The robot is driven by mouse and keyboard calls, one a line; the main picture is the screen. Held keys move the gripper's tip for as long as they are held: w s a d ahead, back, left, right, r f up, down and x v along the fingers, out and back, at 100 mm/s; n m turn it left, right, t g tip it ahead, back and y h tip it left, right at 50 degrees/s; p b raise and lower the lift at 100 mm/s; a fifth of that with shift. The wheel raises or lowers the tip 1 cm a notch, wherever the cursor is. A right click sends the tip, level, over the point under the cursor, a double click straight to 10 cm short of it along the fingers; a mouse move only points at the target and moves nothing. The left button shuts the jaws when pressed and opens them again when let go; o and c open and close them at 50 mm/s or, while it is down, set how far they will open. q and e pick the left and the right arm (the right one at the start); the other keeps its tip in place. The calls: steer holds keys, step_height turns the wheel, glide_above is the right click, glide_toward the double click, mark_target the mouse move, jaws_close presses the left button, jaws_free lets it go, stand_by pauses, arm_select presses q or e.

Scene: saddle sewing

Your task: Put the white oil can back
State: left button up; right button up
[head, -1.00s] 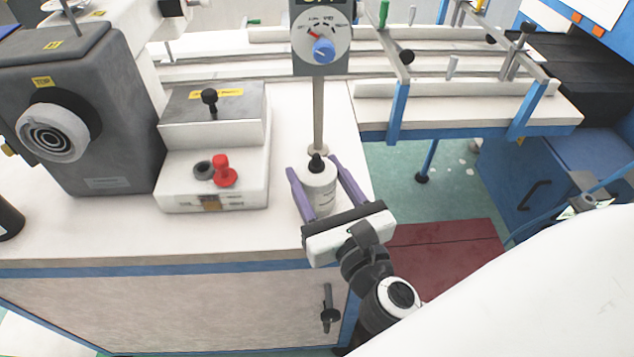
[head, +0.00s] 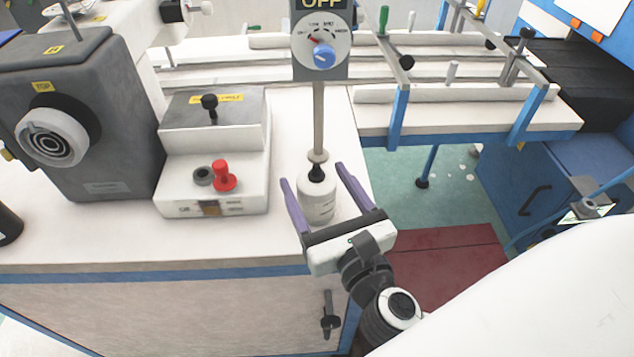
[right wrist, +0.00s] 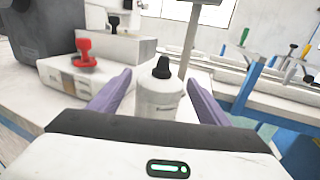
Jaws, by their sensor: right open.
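The white oil can (head: 317,198) with a black nozzle stands upright on the white tabletop (head: 110,230), near its right edge and in front of the grey dial post. My right gripper (head: 312,172) is open, with its purple fingers on either side of the can. In the right wrist view the can (right wrist: 158,100) stands between the two spread fingers, with a gap visible on both sides. The lower part of the can is hidden behind the gripper body in that view. My left gripper is not in view.
A control box (head: 212,185) with a red button stands left of the can. The dial post (head: 319,120) rises just behind it. A grey machine (head: 80,110) is at the far left. Rails (head: 450,92) lie behind. Open floor is to the right.

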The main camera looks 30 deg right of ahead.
mark_target(324, 198)
steer(key=s, duration=0.2)
steer(key=s+b, duration=0.1)
steer(key=s, duration=0.1)
steer(key=s+a+b, duration=0.1)
steer(key=s, duration=0.1)
steer(key=shift+s+f, duration=0.2)
steer(key=shift+s, duration=0.3)
steer(key=shift+s+r, duration=0.1)
steer(key=shift+r, duration=0.1)
